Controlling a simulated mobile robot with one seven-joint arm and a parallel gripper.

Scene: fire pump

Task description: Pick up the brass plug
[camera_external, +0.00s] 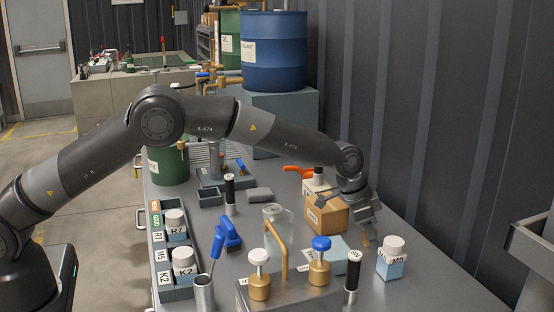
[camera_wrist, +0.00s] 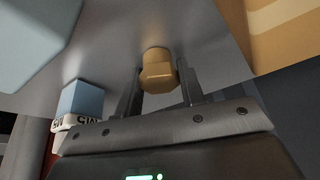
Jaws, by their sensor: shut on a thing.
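The brass plug (camera_wrist: 158,72) is a small tan-gold piece with a faceted body, seen in the wrist view between my two fingers. My gripper (camera_wrist: 160,88) is shut on it, one finger on each side. In the external view my gripper (camera_external: 366,232) points down at the right side of the metal table, just right of the cardboard box. The plug (camera_external: 366,241) shows there only as a small tan bit at the fingertips. I cannot tell whether it touches the table.
The cardboard box (camera_external: 327,217) stands close left of my gripper. A white-capped jar (camera_external: 391,263) and a black-topped cylinder (camera_external: 352,272) stand in front. Free table lies to the right.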

